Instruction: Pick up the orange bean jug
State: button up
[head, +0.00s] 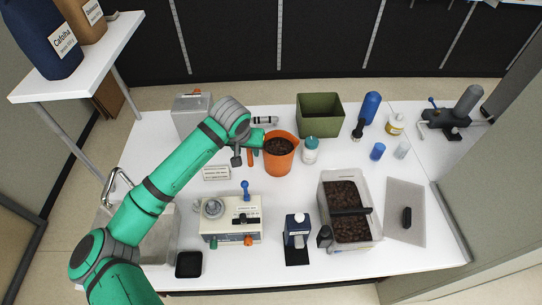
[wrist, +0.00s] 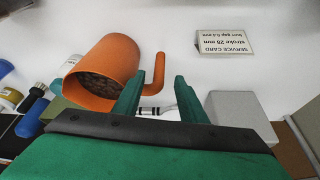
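The orange bean jug (head: 280,160) stands upright on the white table in the head view, with dark beans inside. In the wrist view the jug (wrist: 118,58) is at upper left, and its orange handle (wrist: 158,72) projects toward the right. My gripper (wrist: 157,92) is open in the wrist view, its two green fingers apart. The handle shows just ahead of the gap between the fingertips; I cannot tell whether it is inside the gap. In the head view my gripper (head: 243,154) is at the jug's left side, on the handle side, partly hidden by my wrist.
A grey box (head: 192,112) is at back left. A service card (head: 216,173) and a cream machine (head: 231,220) are in front. A bean container (head: 378,215) is at front right.

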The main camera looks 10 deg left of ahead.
aim_at(249, 153)
jog(key=x, duration=0.5)
jog(key=shift+w+f, duration=0.15)
jog(key=shift+f, duration=0.15)
jog(key=shift+r, duration=0.1)
grip_shut()
